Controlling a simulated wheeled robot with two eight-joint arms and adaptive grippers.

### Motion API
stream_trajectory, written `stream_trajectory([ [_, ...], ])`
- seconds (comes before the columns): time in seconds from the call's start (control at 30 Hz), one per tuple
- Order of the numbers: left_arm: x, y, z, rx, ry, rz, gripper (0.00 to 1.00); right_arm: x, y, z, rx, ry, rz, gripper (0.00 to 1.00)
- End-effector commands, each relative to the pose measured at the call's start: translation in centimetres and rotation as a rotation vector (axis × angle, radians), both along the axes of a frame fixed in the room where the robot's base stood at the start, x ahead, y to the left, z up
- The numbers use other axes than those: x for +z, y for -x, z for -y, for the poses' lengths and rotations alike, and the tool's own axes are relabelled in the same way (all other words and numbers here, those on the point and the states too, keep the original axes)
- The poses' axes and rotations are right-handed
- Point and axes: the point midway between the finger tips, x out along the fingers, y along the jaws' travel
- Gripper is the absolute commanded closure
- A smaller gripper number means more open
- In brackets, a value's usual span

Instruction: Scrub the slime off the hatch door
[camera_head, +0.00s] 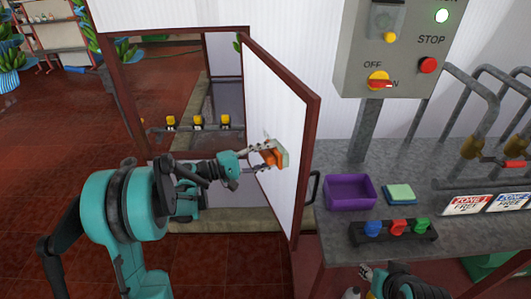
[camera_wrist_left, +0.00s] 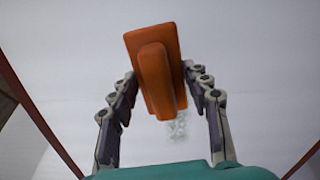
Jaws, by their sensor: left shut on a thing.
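The hatch door (camera_head: 283,105) is a white panel in a dark red frame, swung open. My left gripper (camera_head: 258,158) is shut on an orange scrubber (camera_head: 272,158) and holds it at the door's white face. In the left wrist view the scrubber (camera_wrist_left: 153,65) shows its raised handle between the two fingers (camera_wrist_left: 160,95). A small pale, glassy slime patch (camera_wrist_left: 179,125) shows on the door just below the scrubber. The scrubber hides the door behind it. My right gripper (camera_head: 361,280) is at the bottom edge, partly cut off, its jaws unclear.
Pipes (camera_head: 485,95) line the right side. Red floor lies open at left.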

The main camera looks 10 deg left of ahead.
Motion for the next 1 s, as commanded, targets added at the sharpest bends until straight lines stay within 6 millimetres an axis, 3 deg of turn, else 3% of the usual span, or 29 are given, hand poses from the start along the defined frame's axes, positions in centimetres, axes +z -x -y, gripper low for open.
stream_trajectory([
  [0.3, -1.7, -0.3, 0.2, 0.0, 0.0, 0.0, 0.75, 0.0, 0.0, 0.0, 0.0, 0.0, 0.0, 0.6],
  [1.0, -1.6, -3.6, -2.4, 0.0, 0.0, 0.0, 0.75, 0.0, 0.0, 0.0, 0.0, 0.0, 0.0, 0.6],
])
